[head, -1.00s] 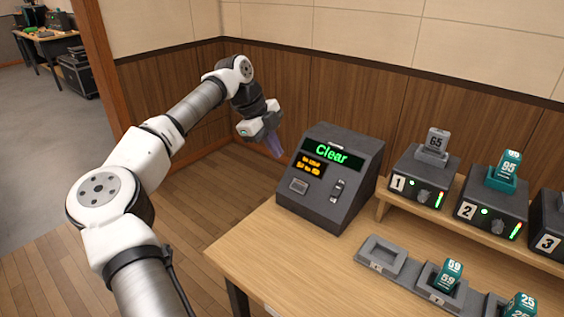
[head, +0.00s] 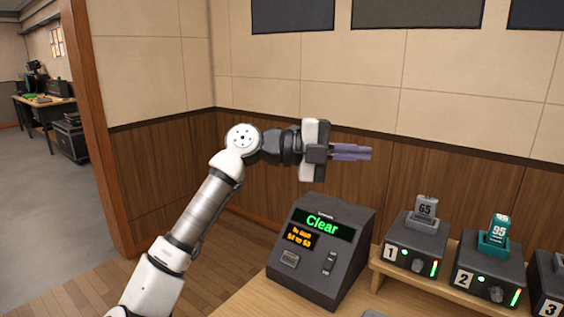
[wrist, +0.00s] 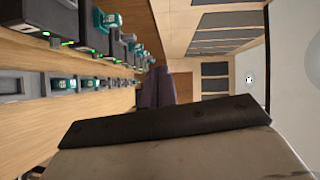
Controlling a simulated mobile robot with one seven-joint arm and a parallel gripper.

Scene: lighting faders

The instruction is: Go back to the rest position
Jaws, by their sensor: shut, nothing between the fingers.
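My gripper (head: 368,153) is in the air above and behind the dark console (head: 318,251), in front of the wood-panelled wall. Its purple fingers point to the right, lie together and hold nothing. The fingers also show in the wrist view (wrist: 160,88), partly hidden by the dark gripper body. My arm is raised and bends at the elbow at the upper left of the table. The console's screen reads "Clear" in green, with small orange text below it that I cannot read surely.
Numbered dark units stand on a wooden shelf at the right. Unit 1 (head: 412,250) holds a grey block marked 65 (head: 426,208). Unit 2 (head: 489,278) holds a teal block marked 95 (head: 499,228). The air around my gripper is clear.

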